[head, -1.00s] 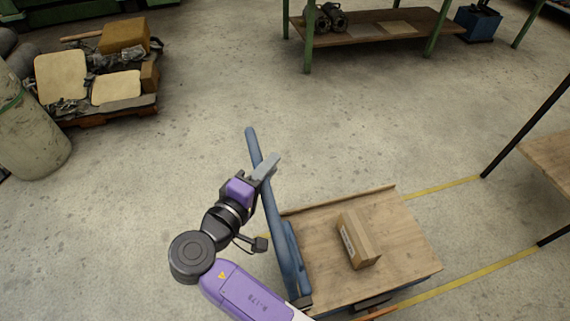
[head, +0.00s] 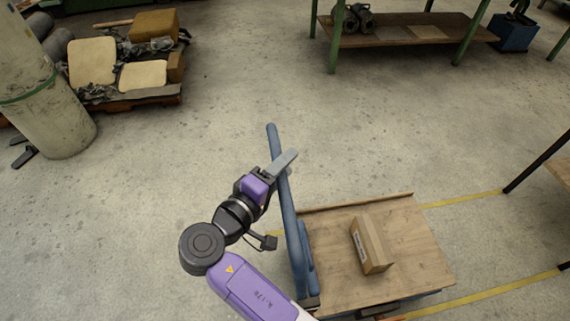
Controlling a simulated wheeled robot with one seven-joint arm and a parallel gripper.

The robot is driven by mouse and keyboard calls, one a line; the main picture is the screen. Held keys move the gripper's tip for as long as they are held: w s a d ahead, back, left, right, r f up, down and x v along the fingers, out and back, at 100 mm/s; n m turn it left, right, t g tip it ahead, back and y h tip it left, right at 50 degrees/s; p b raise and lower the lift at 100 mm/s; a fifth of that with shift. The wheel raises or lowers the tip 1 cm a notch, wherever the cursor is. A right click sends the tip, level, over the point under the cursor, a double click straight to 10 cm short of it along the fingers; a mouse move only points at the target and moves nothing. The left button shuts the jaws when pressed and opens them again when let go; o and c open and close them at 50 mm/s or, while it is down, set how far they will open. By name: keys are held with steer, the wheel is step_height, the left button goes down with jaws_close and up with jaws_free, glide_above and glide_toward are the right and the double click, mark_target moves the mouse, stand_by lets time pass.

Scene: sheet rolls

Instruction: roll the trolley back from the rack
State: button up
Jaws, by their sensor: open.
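The trolley (head: 335,255) is a low flat cart with a wooden deck and blue frame at the lower right. A cardboard box (head: 371,243) lies on its deck. Its blue push handle (head: 285,205) rises on the deck's left side. My gripper (head: 283,168) is at the upper part of this handle, with one grey finger seen across it. The jaws are open; the other finger is mostly hidden, and I cannot tell whether they touch the bar. The rack (head: 563,165), with a wooden shelf and dark posts, is partly in view at the right edge.
Yellow floor lines (head: 465,199) run from the trolley toward the rack. A loaded pallet (head: 125,95) and a pale column-like roll (head: 45,95) stand at the upper left. A green-legged bench (head: 400,30) is at the back. The concrete floor between is clear.

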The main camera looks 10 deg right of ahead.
steer(key=v, duration=0.7)
steer(key=shift+a, duration=0.25)
steer(key=shift+s, duration=0.2)
